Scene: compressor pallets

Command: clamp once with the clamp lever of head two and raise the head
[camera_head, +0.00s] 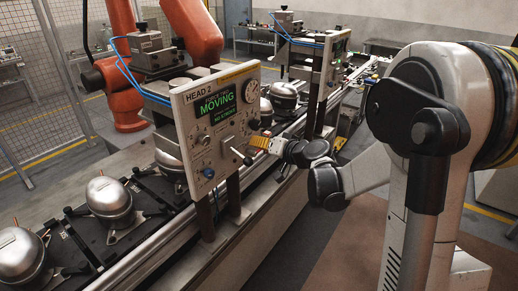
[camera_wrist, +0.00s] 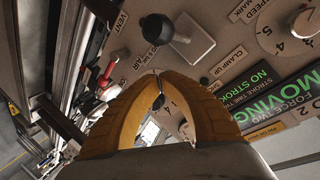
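The head two panel (camera_head: 216,117) is a light plate with a green-lettered screen (camera_head: 217,106) reading MOVING. The clamp lever (camera_head: 240,155), a pale rod with a dark knob, sticks out low on its right side. In the wrist view the lever's black knob (camera_wrist: 155,28) and light base plate (camera_wrist: 195,42) lie beyond my fingertips. My gripper (camera_head: 257,141), with yellow fingers, is beside the panel's right edge, just above and right of the lever knob. Its fingertips (camera_wrist: 156,74) meet, with nothing seen held. A small dark part shows through the arch between the fingers; I cannot tell what it is.
A round dial (camera_head: 252,91) and a small knob (camera_head: 253,124) sit on the panel near my gripper. Metal compressors (camera_head: 109,197) stand on dark pallets along the conveyor. An orange robot arm (camera_head: 192,28) and another head (camera_head: 330,72) stand behind.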

